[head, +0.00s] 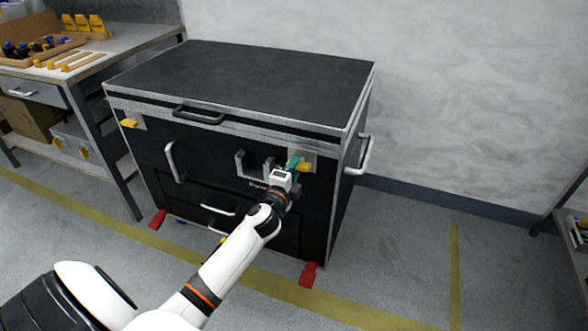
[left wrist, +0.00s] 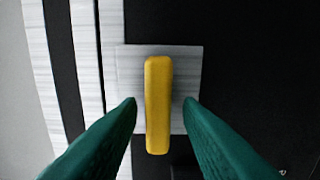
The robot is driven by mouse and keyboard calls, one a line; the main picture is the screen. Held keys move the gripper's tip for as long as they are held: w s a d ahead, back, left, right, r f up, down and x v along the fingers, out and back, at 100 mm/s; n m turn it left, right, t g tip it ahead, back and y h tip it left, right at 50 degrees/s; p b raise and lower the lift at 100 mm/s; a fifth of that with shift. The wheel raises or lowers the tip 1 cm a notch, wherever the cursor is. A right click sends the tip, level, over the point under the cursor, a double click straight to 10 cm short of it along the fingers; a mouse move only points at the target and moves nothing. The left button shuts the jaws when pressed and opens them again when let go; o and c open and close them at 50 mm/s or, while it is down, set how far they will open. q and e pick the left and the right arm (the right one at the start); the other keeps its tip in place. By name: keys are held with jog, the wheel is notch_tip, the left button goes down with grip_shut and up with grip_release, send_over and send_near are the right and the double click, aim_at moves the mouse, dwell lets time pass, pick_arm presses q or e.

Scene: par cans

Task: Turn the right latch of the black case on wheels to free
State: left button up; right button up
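The black case on wheels (head: 270,80) stands against the wall with its lid shut. Its right latch (head: 304,167) is a yellow handle on a pale metal plate near the top right of the front. In the left wrist view the yellow handle (left wrist: 158,120) stands upright in the picture. My left gripper (head: 294,162) is at this latch, partly covering it. In the left wrist view its teal fingers (left wrist: 160,102) are open, one on each side of the handle, with a small gap on both sides. My right gripper is not in view.
A left latch (head: 129,123) is on the case's front. A lid handle (head: 198,115) and side handle (head: 363,155) stick out. Red wheel pedals (head: 309,274) show at the bottom. A workbench (head: 120,42) stands close at left.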

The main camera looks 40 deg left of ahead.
pick_arm(q)
jog(key=shift+s, duration=0.1)
